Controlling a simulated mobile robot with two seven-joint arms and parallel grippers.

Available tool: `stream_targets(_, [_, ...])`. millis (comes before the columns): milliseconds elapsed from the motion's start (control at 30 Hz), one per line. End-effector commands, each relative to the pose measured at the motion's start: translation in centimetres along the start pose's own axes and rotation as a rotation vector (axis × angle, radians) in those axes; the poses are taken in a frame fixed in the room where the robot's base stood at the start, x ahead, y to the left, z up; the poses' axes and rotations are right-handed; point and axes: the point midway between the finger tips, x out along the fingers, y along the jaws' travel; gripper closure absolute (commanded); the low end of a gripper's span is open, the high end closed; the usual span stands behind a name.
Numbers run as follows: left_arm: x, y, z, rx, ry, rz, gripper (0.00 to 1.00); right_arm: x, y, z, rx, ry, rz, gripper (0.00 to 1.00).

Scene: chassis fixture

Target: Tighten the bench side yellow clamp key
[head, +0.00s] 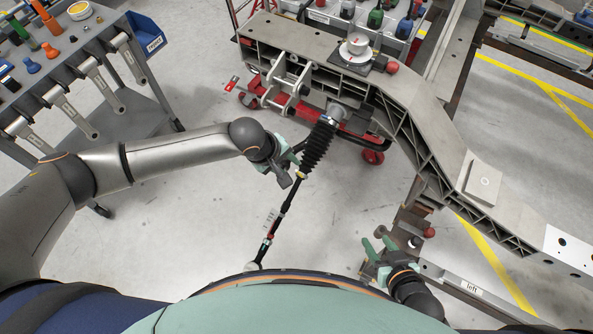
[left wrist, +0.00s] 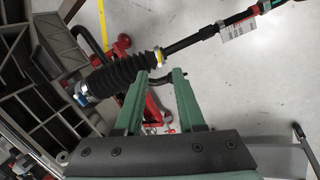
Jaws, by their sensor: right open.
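A black ribbed bellows (head: 318,148) sits on a rod that slopes down from the chassis fixture; it also shows in the left wrist view (left wrist: 122,72). A yellow clamp (left wrist: 159,57) rings its narrow outer end, and it appears small in the head view (head: 301,175). I cannot make out a key on it. My left gripper (head: 296,155) is beside the bellows. In the left wrist view its green fingers (left wrist: 160,73) are apart, with the clamp just beyond their tips and nothing clearly between them. My right gripper (head: 378,244) is open and empty at lower right, away from the bellows.
The grey chassis beam (head: 415,125) runs along the right, with a red jack (head: 372,157) beneath it. A tool cart (head: 125,118) with hanging wrenches stands at left. A labelled rail (head: 470,288) lies at lower right. Open floor lies around the rod.

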Motion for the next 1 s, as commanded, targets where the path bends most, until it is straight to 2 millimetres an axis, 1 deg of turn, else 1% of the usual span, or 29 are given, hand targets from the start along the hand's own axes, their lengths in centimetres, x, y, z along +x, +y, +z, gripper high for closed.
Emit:
stream_targets(33, [1.2, 0.0, 0.0, 0.000, 0.000, -0.001, 0.62, 0.2, 0.0, 0.3, 0.000, 0.000, 0.000, 0.50])
stream_targets(200, [4.1, 0.0, 0.0, 0.001, 0.000, 0.000, 0.62, 0.6, 0.0, 0.7, 0.000, 0.000, 0.000, 0.50])
stream_targets(300, [5.4, 0.0, 0.0, 0.000, 0.000, 0.000, 0.62, 0.8, 0.1, 0.9, 0.000, 0.000, 0.000, 0.50])
stream_targets(400, [6.3, 0.0, 0.1, 0.002, -0.001, 0.001, 0.62, 0.9, 0.1, 1.0, 0.000, 0.000, 0.000, 0.50])
stream_targets(567, [6.8, 0.1, 0.0, 0.001, 0.000, 0.002, 0.62, 0.9, 0.1, 1.1, 0.000, 0.000, 0.000, 0.50])
stream_targets(800, [6.8, 0.1, 0.0, 0.001, -0.001, 0.002, 0.62, 0.9, 0.1, 1.0, 0.000, 0.000, 0.000, 0.50])
stream_targets(833, [6.8, 0.1, 0.0, 0.001, -0.001, 0.002, 0.63, 0.9, 0.1, 1.0, 0.000, 0.000, 0.000, 0.50])
stream_targets(867, [6.8, 0.1, 0.0, 0.001, -0.001, 0.002, 0.66, 0.9, 0.1, 1.0, 0.000, 0.000, 0.000, 0.50])
stream_targets(1000, [6.8, 0.1, 0.0, 0.001, -0.001, 0.002, 0.82, 0.9, 0.1, 1.0, 0.000, 0.000, 0.000, 0.50])
